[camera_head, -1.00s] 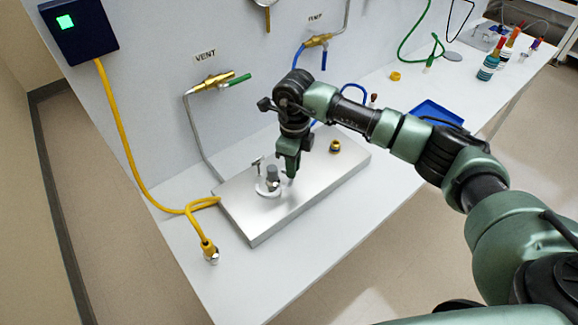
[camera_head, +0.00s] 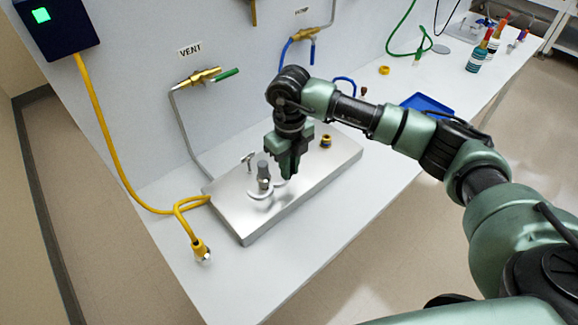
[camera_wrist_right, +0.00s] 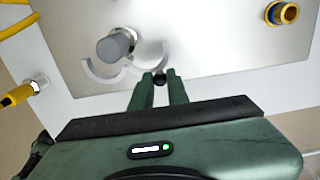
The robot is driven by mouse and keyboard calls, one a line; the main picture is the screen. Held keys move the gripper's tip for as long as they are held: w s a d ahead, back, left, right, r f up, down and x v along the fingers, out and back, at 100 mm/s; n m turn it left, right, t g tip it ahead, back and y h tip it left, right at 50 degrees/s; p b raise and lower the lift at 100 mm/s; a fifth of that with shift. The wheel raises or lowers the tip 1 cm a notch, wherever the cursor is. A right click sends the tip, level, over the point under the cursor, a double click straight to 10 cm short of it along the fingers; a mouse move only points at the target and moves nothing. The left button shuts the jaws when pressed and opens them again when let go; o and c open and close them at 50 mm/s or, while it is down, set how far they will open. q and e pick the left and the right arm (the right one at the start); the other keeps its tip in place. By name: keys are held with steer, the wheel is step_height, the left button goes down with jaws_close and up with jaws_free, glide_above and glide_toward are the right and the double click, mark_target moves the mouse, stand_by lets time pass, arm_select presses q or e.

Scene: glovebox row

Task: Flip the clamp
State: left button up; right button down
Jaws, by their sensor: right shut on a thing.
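The clamp (camera_head: 258,195) is a pale, hinged ring low on the metal plate (camera_head: 235,215), by an upright grey stub (camera_head: 263,170). In the wrist view the clamp (camera_wrist_right: 100,72) shows as two separate arcs, one beside the stub (camera_wrist_right: 115,45) and one swung out toward my gripper. My right gripper (camera_head: 289,177) points down just right of the stub. In the wrist view its fingertips (camera_wrist_right: 160,78) are closed on a small dark knob at the end of the swung-out arc. My left gripper is not in view.
A small T-shaped part (camera_head: 248,160) stands behind the stub. A brass fitting with a dark-blue band (camera_head: 326,141) stands on the plate's far right. A yellow hose (camera_head: 190,232) ends left of the plate. A blue tray (camera_head: 428,103) lies farther right. The front bench strip is clear.

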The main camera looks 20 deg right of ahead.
stand_by(0.3)
steer(key=c, duration=1.4)
jaws_free()
steer(key=shift+o, duration=0.2)
steer(key=shift+r, duration=0.1)
steer(key=shift+r, duration=0.3)
step_height(320, 180, up, 6)
steer(key=shift+r+b, duration=0.15)
steer(key=shift+b, duration=1)
steer(key=shift+r, duration=0.4)
steer(key=shift+s, duration=0.1)
